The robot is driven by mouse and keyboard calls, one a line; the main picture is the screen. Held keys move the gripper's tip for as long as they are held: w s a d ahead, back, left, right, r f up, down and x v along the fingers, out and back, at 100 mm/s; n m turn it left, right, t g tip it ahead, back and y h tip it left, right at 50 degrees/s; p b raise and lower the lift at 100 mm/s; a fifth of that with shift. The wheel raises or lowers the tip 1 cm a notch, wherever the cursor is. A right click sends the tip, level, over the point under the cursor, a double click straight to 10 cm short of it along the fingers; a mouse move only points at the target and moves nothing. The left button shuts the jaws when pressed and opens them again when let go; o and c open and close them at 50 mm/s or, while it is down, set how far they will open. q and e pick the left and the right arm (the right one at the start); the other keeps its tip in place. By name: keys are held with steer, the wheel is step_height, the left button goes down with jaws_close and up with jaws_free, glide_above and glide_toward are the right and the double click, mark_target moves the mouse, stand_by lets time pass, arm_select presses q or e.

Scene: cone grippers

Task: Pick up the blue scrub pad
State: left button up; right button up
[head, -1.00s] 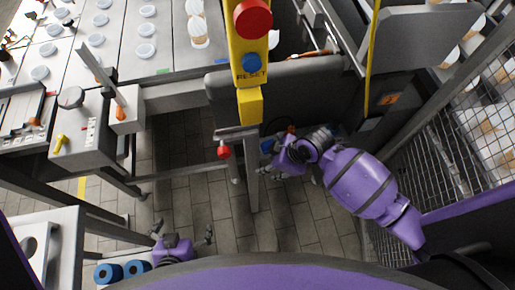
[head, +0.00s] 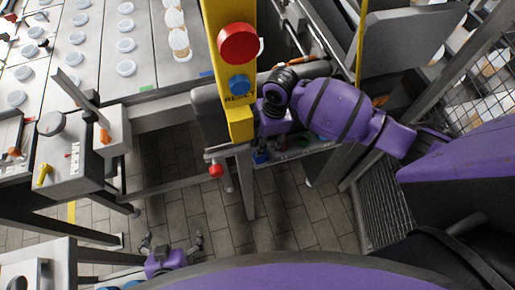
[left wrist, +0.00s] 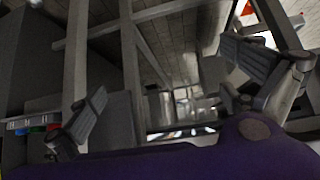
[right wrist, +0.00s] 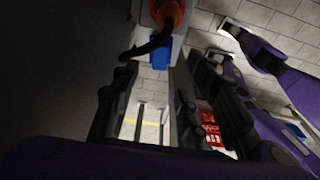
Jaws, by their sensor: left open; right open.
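A small blue item (head: 262,157) shows at the end of a narrow shelf below my right wrist in the head view; I cannot tell if it is the scrub pad. A blue block (right wrist: 160,52) hangs under an orange part in the right wrist view, beyond the fingertips. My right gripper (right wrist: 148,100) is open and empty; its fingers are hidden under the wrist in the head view. My left gripper (head: 171,242) is open and empty low over the floor, well left of the shelf; its spread fingers show in the left wrist view (left wrist: 165,95).
The yellow control post (head: 229,60) with red and blue buttons stands close beside my right wrist. A red knob (head: 216,171) sits below it. A grey table (head: 178,75) with several white lids is at upper left. A mesh fence (head: 470,75) stands right.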

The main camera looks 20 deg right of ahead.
steer(key=shift+f, duration=0.25)
steer(key=shift+a+f, duration=0.15)
steer(key=shift+f, duration=0.8)
steer(key=shift+s+f, duration=0.1)
steer(key=shift+f, duration=0.3)
steer(key=f, duration=0.3)
steer(key=shift+a+f, duration=0.3)
steer(key=shift+a, duration=0.05)
steer(key=shift+f, duration=0.3)
arm_select(q)
steer(key=shift+s+a+f, duration=0.1)
steer(key=shift+s+f, duration=0.1)
steer(key=shift+s, duration=0.35)
arm_select(e)
steer(key=shift+f, duration=0.1)
arm_select(q)
steer(key=shift+w, duration=0.1)
steer(key=shift+w+r, duration=0.1)
steer(key=shift+w, duration=0.15)
arm_select(e)
jaws_close()
